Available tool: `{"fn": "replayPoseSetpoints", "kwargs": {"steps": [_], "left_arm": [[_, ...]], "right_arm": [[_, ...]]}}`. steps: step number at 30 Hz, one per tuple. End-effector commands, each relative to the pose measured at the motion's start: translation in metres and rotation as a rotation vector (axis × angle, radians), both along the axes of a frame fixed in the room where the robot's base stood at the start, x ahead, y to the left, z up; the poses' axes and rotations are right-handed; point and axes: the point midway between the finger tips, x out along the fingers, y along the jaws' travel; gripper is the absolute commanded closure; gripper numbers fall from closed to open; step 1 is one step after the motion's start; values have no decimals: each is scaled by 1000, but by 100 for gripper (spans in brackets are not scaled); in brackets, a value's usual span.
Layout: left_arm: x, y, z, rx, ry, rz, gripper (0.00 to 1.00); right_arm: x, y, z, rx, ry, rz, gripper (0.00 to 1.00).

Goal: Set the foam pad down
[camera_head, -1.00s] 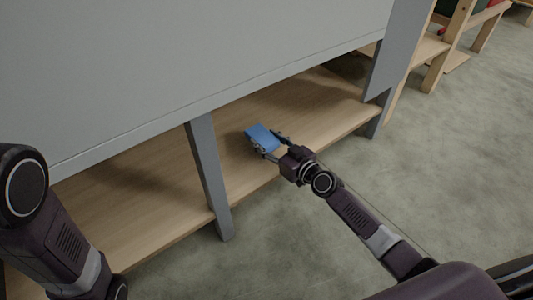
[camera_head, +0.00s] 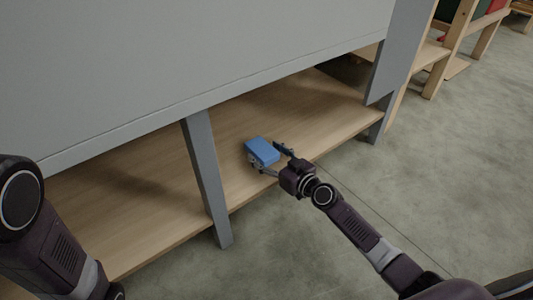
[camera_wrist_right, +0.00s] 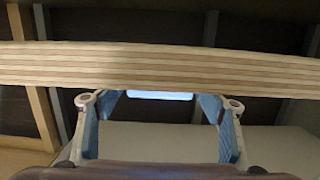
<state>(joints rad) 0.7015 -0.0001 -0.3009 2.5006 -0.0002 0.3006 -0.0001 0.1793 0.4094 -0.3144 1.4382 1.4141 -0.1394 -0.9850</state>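The blue foam pad (camera_head: 262,151) is a small flat block at the lower wooden shelf (camera_head: 304,115), close to its front edge. My right gripper (camera_head: 274,161) is at the pad's near side, with its two fingers spread. In the right wrist view its fingers (camera_wrist_right: 160,118) stand wide apart, and a pale blue strip of the pad (camera_wrist_right: 160,95) shows between the fingertips. No finger clearly presses on the pad. The pad's underside is hidden, so its contact with the shelf cannot be seen directly. My left arm shows at the left edge, but its gripper is out of view.
A grey upright post (camera_head: 207,180) stands left of the pad. A large grey panel (camera_head: 190,60) overhangs the shelf. Another grey upright (camera_head: 396,55) is at the right. The shelf right of the pad is bare, and open floor (camera_head: 430,170) lies at the right.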

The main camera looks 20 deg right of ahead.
Motion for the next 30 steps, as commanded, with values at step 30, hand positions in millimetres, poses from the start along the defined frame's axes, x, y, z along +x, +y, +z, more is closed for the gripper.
{"fn": "replayPoseSetpoints", "kwargs": {"steps": [30], "left_arm": [[1,0,13,0,3,1,100]], "right_arm": [[-110,-39,20,0,1,1,36]]}}
